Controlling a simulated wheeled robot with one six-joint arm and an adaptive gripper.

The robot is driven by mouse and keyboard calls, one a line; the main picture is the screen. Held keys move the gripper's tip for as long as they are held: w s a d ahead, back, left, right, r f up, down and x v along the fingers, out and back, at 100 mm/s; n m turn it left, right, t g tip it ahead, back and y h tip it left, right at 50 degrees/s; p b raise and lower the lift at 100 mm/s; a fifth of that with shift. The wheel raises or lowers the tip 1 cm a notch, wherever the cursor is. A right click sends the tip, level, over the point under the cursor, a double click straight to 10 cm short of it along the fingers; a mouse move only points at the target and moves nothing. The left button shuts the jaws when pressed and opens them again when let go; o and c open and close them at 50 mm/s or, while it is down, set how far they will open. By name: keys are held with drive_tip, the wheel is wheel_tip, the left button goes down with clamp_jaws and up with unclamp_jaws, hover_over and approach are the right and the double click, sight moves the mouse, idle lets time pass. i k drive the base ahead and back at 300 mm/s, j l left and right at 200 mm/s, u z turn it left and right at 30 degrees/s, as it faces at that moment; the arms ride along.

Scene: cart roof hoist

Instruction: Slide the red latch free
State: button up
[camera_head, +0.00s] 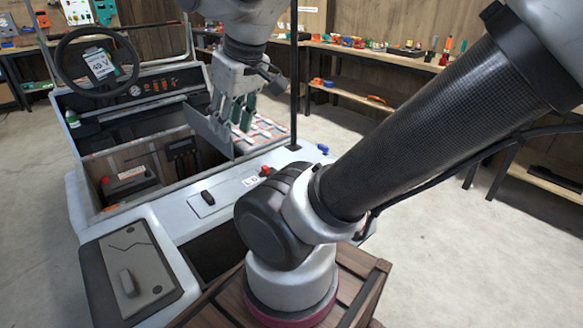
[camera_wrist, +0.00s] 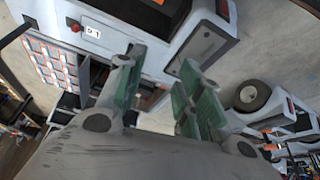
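A small red knob (camera_head: 265,170) sits on the cart's white top, beside a label plate marked 0 and 1. It also shows in the wrist view (camera_wrist: 75,26). I cannot tell whether this is the red latch, and no other clear red latch stands out. My gripper (camera_head: 232,112) hangs above the cart near the dark upright post, with its fingers pointing down. In the wrist view its two green-padded fingers (camera_wrist: 158,72) are apart, with nothing held between them. My arm hides part of the cart's right side in the head view.
The cart has a steering wheel (camera_head: 97,63), an open bay with a red-topped battery (camera_head: 126,181), and a dark post (camera_head: 294,90). A tilted grey panel (camera_head: 208,130) stands close to my gripper. Cluttered benches (camera_head: 395,55) line the walls. Floor at right is clear.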

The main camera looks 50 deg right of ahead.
sight(265, 169)
drive_tip(key=z, duration=1.15)
